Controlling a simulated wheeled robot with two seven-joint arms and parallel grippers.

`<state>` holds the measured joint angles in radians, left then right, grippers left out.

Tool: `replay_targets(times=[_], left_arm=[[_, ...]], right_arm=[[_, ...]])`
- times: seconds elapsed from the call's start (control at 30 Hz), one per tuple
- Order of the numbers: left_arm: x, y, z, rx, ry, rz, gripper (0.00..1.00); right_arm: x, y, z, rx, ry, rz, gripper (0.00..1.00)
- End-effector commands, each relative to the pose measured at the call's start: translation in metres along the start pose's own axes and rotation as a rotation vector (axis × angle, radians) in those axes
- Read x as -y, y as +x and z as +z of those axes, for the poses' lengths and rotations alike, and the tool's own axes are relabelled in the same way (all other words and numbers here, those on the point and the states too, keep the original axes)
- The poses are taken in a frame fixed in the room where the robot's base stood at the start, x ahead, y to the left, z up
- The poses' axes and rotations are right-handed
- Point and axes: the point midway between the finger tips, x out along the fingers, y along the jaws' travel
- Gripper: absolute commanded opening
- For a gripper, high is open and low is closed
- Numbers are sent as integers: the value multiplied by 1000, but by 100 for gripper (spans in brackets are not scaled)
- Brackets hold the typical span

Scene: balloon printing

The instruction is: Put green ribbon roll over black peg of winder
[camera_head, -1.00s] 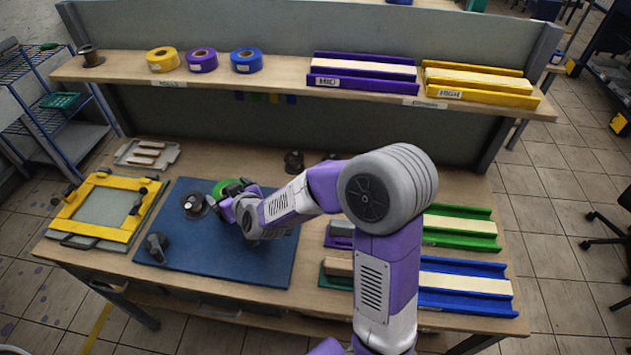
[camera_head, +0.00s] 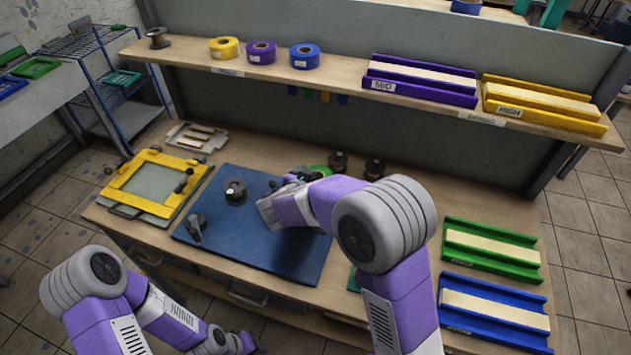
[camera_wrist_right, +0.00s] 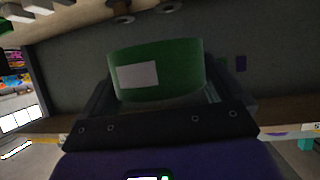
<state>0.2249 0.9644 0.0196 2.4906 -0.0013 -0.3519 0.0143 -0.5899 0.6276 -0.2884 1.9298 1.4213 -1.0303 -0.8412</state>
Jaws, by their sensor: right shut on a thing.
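The green ribbon roll (camera_head: 318,170) shows partly behind my right gripper (camera_head: 302,177) in the head view, over the back right of the blue board. In the right wrist view the green roll (camera_wrist_right: 185,66), with a white label, sits between the fingers of my right gripper (camera_wrist_right: 160,100), which is shut on it. The winder's round black part with its peg (camera_head: 235,191) stands on the blue board (camera_head: 250,245), left of the roll and apart from it. A black crank-like part (camera_head: 195,228) is at the board's front left. My left gripper (camera_head: 237,343) is low at the front edge; its jaws are unclear.
Two dark spools (camera_head: 338,162) stand behind the board. Yellow, purple and blue rolls (camera_head: 261,52) sit on the shelf (camera_head: 340,80). A yellow frame (camera_head: 130,200) lies left of the board, with green and blue trays (camera_head: 490,248) to the right.

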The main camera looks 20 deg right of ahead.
Motion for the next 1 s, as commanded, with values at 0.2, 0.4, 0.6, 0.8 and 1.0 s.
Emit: replay_targets(times=[0.2,0.4,0.6,0.8,1.0], left_arm=[[0,1,0,0,0,0,43],[2,6,0,0,0,0,43],[6,16,-1,0,0,0,43],[10,28,-1,0,0,0,43],[14,39,-2,0,0,0,43]], right_arm=[[0,-9,7,0,36,71,62],[0,-7,11,1,38,73,62],[0,-3,19,1,37,72,62],[0,2,28,1,37,72,62],[0,6,37,1,37,71,62]])
